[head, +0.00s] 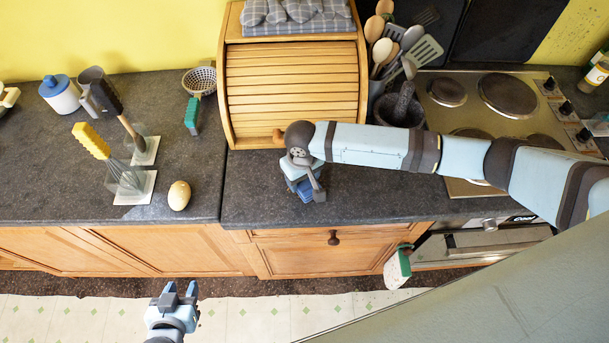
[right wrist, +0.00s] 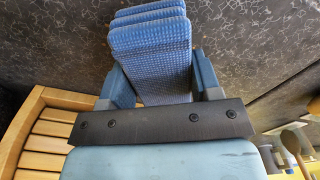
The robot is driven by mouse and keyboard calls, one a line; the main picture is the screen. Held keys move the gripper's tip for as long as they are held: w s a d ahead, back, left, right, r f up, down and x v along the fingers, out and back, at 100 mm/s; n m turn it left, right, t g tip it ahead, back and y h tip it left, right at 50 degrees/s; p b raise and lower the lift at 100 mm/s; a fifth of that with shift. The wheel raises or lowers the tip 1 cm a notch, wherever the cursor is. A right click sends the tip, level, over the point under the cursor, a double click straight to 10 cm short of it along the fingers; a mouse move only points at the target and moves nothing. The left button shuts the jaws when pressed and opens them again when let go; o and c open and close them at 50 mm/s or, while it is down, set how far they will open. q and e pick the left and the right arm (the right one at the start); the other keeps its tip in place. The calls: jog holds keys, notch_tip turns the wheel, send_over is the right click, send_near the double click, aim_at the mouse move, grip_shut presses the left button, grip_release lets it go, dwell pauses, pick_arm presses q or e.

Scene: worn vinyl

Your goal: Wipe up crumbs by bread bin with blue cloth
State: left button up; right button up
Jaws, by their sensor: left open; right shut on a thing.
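The wooden bread bin (head: 290,85) with a roll-top front stands at the back of the dark counter. My right gripper (head: 311,192) is in front of it, over the counter near the front edge. It is shut on the folded blue cloth (head: 307,190), which also fills the jaws in the right wrist view (right wrist: 152,55). I cannot tell whether the cloth touches the counter. No crumbs can be made out; my right arm hides part of the counter by the bin. My left gripper (head: 177,290) is open and empty, low in front of the cabinets.
A utensil pot (head: 376,88), a dark mortar (head: 400,108) and the stove (head: 490,100) stand to the right. Counter between egg and bin is clear.

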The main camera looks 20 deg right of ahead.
aim_at(285, 195)
jog(key=shift+w+a, duration=0.15)
jog(key=shift+a, duration=2.4)
jog(key=shift+w+a, duration=0.15)
jog(key=shift+a, duration=2.4)
jog(key=shift+f, duration=0.5)
jog(key=shift+f, duration=0.2)
jog(key=shift+f, duration=0.25)
jog(key=shift+d, duration=0.15)
jog(key=shift+s+d, duration=0.25)
jog(key=shift+d, duration=0.55)
jog(key=shift+s+d, duration=0.2)
jog(key=shift+d, duration=0.6)
jog(key=shift+s+d, duration=0.25)
jog(key=shift+d, duration=0.55)
